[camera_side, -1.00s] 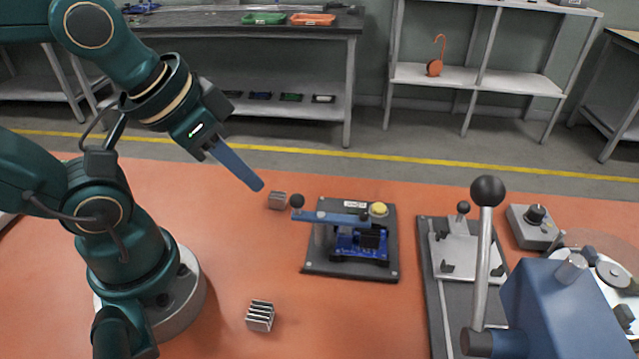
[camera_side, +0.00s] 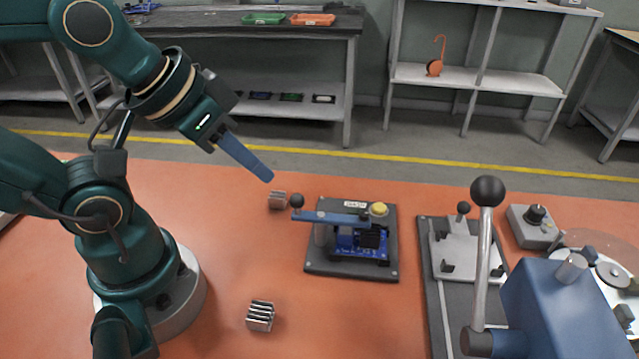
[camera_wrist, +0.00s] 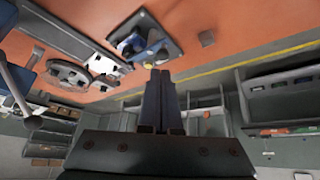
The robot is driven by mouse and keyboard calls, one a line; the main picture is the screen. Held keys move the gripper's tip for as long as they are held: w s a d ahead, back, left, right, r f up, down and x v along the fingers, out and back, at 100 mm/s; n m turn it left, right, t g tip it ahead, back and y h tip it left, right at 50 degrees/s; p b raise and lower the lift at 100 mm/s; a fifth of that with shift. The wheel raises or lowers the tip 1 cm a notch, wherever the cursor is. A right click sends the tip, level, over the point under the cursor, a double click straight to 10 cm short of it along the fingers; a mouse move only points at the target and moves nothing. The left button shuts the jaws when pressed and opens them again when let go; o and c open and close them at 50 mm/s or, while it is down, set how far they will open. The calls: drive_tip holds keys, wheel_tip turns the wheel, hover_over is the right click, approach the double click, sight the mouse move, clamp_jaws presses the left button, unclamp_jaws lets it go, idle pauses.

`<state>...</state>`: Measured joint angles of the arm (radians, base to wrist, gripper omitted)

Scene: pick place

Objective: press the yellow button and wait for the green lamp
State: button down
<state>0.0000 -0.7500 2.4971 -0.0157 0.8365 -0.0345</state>
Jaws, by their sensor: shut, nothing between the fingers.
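The yellow button (camera_side: 378,209) sits at the back right corner of a dark fixture plate (camera_side: 323,268). A blue lever with a black knob (camera_side: 328,217) lies across the fixture, over a blue circuit board (camera_side: 352,244). My gripper (camera_side: 270,177) is shut and empty, its blue fingers together. It hangs in the air up and to the left of the button, apart from it. In the wrist view the button (camera_wrist: 149,65) shows just beyond the tips of my gripper (camera_wrist: 159,72). I see no lit green lamp.
Two finned metal blocks lie on the orange table, one behind the fixture's left side (camera_side: 277,200) and one in front (camera_side: 260,316). To the right stand a clamp plate (camera_side: 456,248), a grey knob box (camera_side: 533,228) and a blue press with a tall lever (camera_side: 484,250).

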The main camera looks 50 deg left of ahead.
drive_tip(key=w+d+r+n+t, duration=0.1)
drive_tip(key=w+r+n+t, duration=0.15)
drive_tip(key=w, duration=0.25)
drive_tip(key=n, duration=0.6)
hover_over(376, 210)
wheel_tip(376, 210, down, 7)
drive_tip(key=shift+r+m, duration=0.25)
drive_tip(key=shift+s+f, duration=0.1)
drive_tip(key=shift+f, duration=4.3)
drive_tip(key=shift+f, duration=0.15)
drive_tip(key=shift+f, duration=0.3)
